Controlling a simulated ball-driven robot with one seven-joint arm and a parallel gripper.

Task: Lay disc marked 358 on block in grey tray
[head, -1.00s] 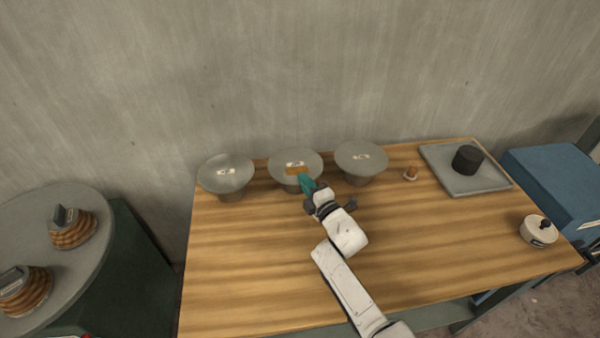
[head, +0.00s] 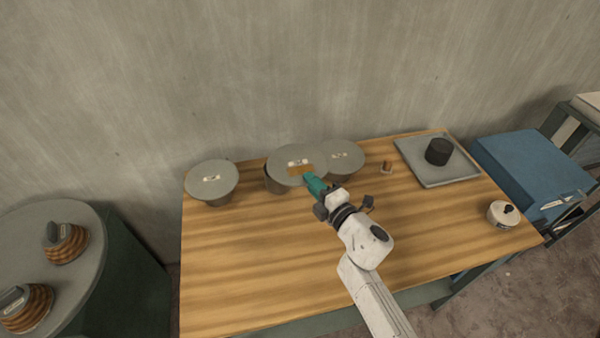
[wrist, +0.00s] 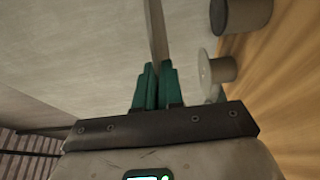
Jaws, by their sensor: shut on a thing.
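My gripper (head: 309,179) has green fingers shut on the middle grey disc (head: 283,168) at its near edge. This disc has a white label and an orange-brown patch; the label is too small to read. It is raised and hides most of the round stand (head: 274,183) below it. In the wrist view the held disc (wrist: 157,28) shows edge-on as a thin strip between the fingers (wrist: 157,80). A black round block (head: 438,152) stands in the grey tray (head: 415,162) at the table's back right.
Other grey discs lie on stands to the left (head: 212,178) and right (head: 346,156). A small brown object (head: 386,168) sits left of the tray. A white lidded pot (head: 501,216) stands at the right edge. The table's front (head: 260,270) is clear.

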